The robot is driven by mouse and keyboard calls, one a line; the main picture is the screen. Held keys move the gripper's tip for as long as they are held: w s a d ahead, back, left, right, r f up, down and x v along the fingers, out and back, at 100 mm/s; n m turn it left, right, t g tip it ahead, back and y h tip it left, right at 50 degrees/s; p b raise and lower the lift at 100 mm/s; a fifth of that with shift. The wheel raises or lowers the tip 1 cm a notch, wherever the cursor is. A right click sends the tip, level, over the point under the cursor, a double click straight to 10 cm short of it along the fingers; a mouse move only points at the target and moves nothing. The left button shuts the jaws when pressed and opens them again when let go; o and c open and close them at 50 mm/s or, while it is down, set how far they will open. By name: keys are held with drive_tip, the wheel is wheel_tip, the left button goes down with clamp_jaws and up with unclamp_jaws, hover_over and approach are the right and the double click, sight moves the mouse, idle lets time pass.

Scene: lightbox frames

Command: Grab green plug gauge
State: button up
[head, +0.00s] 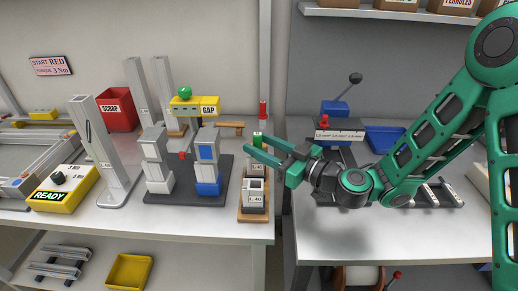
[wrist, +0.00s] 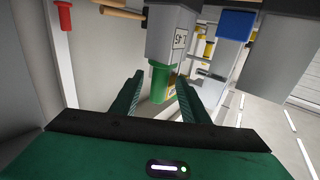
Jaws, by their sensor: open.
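The green plug gauge (head: 257,139) stands upright near the back of a wooden rack (head: 252,214) at the right end of the left bench. My gripper (head: 258,147) is open and reaches in from the right, its fingertips close to the green handle. In the wrist view the green handle (wrist: 159,84) shows between the two open fingers (wrist: 158,92), with a grey labelled block (wrist: 172,38) beyond it. I cannot tell whether either finger touches it. The gauge's lower part is hidden in the head view.
A red-topped gauge (head: 262,109) stands just behind; it also shows in the wrist view (wrist: 64,16). A grey labelled block (head: 254,191) stands in front on the rack. A dark fixture (head: 187,192) with grey and blue posts is left. The right bench front (head: 380,235) is clear.

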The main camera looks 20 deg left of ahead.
drive_tip(key=shift+r+x, duration=0.2)
drive_tip(key=shift+x, duration=2.45)
drive_tip(key=shift+w, duration=0.1)
clamp_jaws()
